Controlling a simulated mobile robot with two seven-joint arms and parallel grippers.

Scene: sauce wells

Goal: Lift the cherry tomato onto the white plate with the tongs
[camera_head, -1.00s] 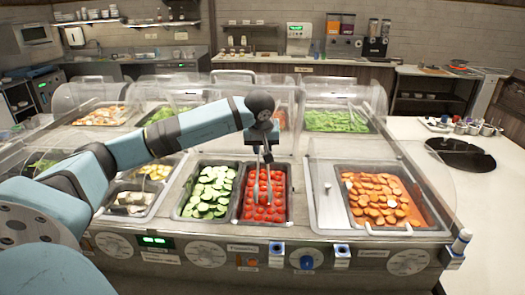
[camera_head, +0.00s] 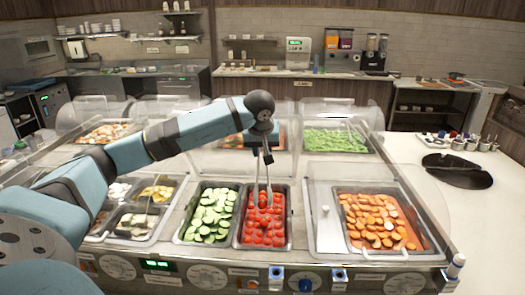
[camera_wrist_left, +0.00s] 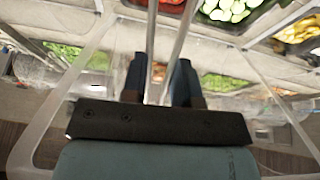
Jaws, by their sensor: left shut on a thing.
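My left gripper (camera_head: 263,148) is shut on the upper part of the metal tongs (camera_head: 257,175). The tongs hang down, and their two arms also show in the left wrist view (camera_wrist_left: 177,45). The tips are over or among the cherry tomatoes (camera_head: 262,232) in a dark pan; I cannot tell whether a tomato is between them. The left gripper's fingers (camera_wrist_left: 160,80) are close around the tongs in the wrist view. I cannot pick out the white plate. My right gripper is not in view.
A cucumber pan (camera_head: 208,215) stands left of the tomatoes, and a carrot pan (camera_head: 378,222) to the right. Clear curved guards (camera_head: 330,115) rise over the counter. A white side counter (camera_head: 470,215) at right has a dark round object (camera_head: 457,172) and free room.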

